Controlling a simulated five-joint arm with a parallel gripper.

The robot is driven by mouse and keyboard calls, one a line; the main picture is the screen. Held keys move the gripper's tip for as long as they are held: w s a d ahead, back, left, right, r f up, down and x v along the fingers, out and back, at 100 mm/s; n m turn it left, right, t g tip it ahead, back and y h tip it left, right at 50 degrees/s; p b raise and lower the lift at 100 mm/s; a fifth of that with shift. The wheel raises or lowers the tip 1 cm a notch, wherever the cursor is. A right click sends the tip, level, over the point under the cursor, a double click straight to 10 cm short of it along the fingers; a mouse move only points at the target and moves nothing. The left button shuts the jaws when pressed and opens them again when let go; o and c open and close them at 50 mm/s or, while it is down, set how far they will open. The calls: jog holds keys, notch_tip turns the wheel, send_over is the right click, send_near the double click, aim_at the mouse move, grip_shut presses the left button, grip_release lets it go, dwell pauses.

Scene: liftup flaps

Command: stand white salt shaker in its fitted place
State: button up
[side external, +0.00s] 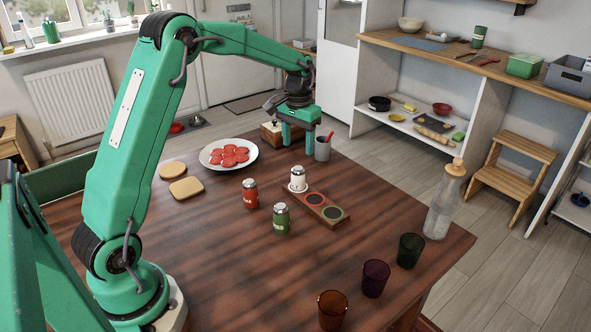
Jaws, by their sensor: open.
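The white salt shaker (297,179) has a grey metal top and stands upright at the far left end of the wooden holder (319,207). A pale ring shows around its base there. The holder's other two places, one ringed in red and one in green, are empty. My gripper (298,136) is open and empty, apart from the shaker, above and behind it near the table's far edge.
A red shaker (250,193) and a green shaker (282,218) stand left of the holder. A grey cup (322,149) with a red utensil is close beside my gripper. A plate (229,154) of red slices lies left. A bottle (444,202) and coloured glasses (375,278) stand right and front.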

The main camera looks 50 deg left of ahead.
jog(key=s+d+r+m+t, duration=0.1)
jog(key=s+d+r+t, duration=0.2)
jog(key=s+d+r, duration=0.65)
jog(key=s+d+m+t, duration=0.1)
jog(key=s+d, duration=0.3)
jog(key=s, duration=1.3)
jog(key=shift+s+r+m+t, duration=0.35)
jog(key=shift+m+t, duration=0.05)
jog(key=shift+t, duration=0.4)
